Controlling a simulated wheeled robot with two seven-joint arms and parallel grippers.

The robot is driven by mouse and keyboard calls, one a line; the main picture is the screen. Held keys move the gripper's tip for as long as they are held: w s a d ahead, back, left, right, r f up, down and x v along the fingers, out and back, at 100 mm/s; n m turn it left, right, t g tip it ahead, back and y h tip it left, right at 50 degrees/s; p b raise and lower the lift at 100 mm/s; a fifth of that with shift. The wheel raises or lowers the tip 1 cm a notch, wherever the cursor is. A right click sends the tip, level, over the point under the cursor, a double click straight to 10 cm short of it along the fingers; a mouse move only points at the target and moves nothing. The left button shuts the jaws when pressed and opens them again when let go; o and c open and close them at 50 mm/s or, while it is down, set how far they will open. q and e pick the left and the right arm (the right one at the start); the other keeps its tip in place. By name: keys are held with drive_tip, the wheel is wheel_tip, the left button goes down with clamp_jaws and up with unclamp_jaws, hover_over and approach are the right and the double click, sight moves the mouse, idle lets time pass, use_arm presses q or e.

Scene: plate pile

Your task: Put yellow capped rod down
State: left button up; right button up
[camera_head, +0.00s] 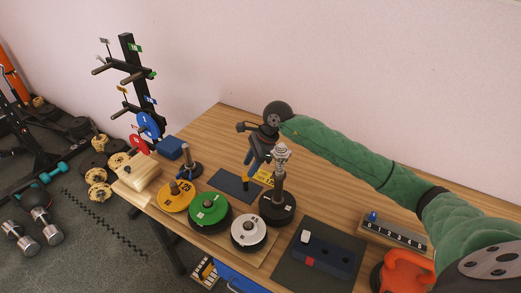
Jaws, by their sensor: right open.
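My right gripper (254,163) reaches in from the right on its green-sleeved arm and points down over the middle of the table. Its jaws are open. A small dark rod with a yellow part (245,184) shows just below the fingers, at the right part of a dark mat (227,181). It looks upright; whether it touches the fingers is too small to tell. My left gripper is not in view.
Yellow (172,203), green (208,214) and white (247,236) plate piles line the front. A post on a black base (277,207) stands close right of the gripper. A blue block (169,148) sits left. The back of the wooden table (225,125) is clear.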

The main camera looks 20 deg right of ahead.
use_arm(q)
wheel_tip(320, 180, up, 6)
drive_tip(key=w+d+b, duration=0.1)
drive_tip(key=b, duration=0.1)
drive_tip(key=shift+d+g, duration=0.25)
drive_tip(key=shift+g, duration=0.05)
use_arm(e)
drive_tip(key=v, duration=0.7)
drive_tip(key=shift+r, duration=0.15)
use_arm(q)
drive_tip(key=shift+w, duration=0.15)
